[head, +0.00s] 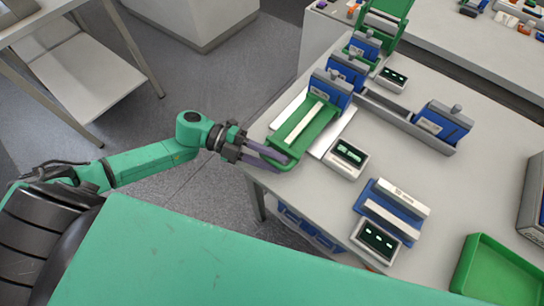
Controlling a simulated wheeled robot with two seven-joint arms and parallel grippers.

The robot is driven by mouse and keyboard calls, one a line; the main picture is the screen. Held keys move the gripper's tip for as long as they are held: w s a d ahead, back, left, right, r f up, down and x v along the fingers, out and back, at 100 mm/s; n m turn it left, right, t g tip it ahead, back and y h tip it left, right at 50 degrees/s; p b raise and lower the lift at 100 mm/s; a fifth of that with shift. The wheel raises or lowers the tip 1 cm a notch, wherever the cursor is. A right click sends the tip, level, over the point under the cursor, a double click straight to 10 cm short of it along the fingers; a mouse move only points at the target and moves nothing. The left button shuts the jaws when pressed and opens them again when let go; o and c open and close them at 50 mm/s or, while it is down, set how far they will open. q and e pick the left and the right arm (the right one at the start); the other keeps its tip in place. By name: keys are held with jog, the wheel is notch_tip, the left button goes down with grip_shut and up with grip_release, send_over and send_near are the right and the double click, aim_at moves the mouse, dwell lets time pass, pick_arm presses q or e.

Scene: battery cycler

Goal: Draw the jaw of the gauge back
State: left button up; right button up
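A green bench device (317,130) with a pale bar along its middle lies at the table's near left edge; it looks like the gauge. A blue block (334,88) with a knob stands at its far end. Which part is the jaw I cannot tell for sure. A small display box (348,152) stands to its right. My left gripper (277,161) reaches in from the left, its purple fingertips at the device's near end. The fingers look slightly apart; whether they grip the green end I cannot tell. My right gripper is not in view.
A grey rack (385,114) with a blue block (443,121) crosses the table behind. A blue and white unit (392,204) with a display box (378,238) stands nearer right. A green tray (495,272) is at lower right. The tabletop between them is clear.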

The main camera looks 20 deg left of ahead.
pick_arm(q)
grip_shut()
dwell(1.4)
